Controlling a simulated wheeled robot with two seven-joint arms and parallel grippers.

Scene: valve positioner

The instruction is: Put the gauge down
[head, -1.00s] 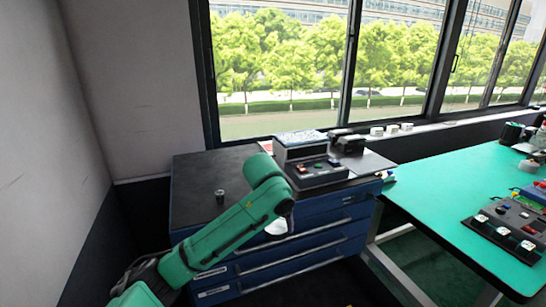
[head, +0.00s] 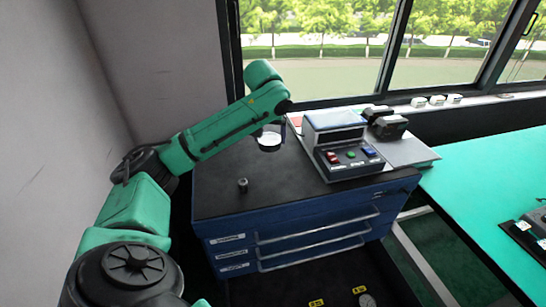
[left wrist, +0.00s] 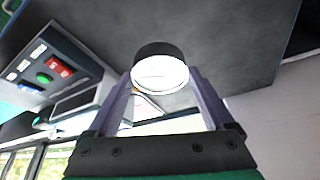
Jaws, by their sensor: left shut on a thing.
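The gauge (head: 270,140), round with a dark rim and a white face, hangs above the back of the cabinet's dark top (head: 225,165) in the head view. My left gripper (head: 268,131) is shut on it. In the left wrist view the gauge (left wrist: 160,70) sits between the two fingers, its white face toward the camera, with the dark top behind it. The gauge looks clear of the surface, but the gap is hard to judge. My right gripper is not in view.
A control box (head: 345,152) with coloured buttons stands right of the gauge on the cabinet. A small dark fitting (head: 243,186) stands near the front left. The top between them is bare. A green table (head: 490,175) is at the right. A dial (head: 367,300) shows low down.

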